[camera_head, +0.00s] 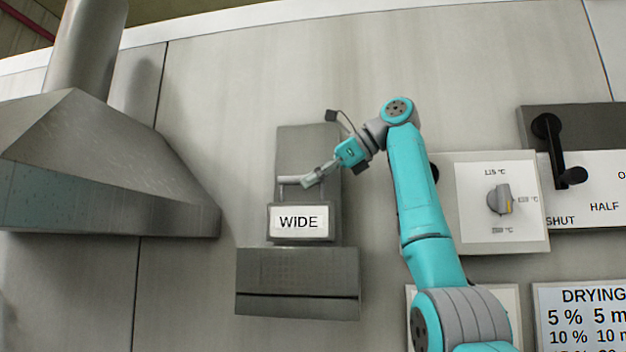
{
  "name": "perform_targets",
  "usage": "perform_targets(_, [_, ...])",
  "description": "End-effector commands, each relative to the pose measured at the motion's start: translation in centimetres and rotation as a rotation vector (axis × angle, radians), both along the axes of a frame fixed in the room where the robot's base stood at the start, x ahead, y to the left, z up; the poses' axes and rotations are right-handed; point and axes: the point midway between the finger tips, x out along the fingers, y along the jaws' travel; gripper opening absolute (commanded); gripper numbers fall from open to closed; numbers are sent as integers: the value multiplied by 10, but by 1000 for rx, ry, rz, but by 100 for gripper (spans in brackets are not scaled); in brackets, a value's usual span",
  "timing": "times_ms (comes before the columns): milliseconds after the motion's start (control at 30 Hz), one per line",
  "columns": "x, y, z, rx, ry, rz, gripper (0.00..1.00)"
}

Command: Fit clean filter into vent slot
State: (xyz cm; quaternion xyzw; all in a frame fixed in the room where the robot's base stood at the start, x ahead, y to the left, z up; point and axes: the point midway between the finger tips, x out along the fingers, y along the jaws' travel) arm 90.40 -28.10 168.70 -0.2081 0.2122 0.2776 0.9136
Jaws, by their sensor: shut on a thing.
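A grey piece with a white WIDE label (299,222) and a bar handle (290,180) above the label stands at the wall. It looks like the filter, but I cannot tell for sure. My gripper (308,182) is at the right end of the handle, shut on it. The fingers hide part of the bar. Directly below is a grey wall box (297,281) with a dark horizontal line across its front. It may be the vent housing. I cannot tell whether the labelled piece sits in the box or just above it; no slot opening is clearly visible.
A flat grey panel (305,145) is behind the handle. A metal hood (90,180) juts out at the left. To the right are a temperature dial (499,199), a black lever (555,150) and a DRYING chart (585,315). The wall between hood and panel is clear.

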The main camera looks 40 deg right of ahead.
Motion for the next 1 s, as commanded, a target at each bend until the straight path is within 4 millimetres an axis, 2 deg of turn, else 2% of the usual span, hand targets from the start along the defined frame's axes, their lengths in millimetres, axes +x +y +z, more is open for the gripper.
perform_targets(1000, [0, 0, -21, 0, -1, 1, 0])
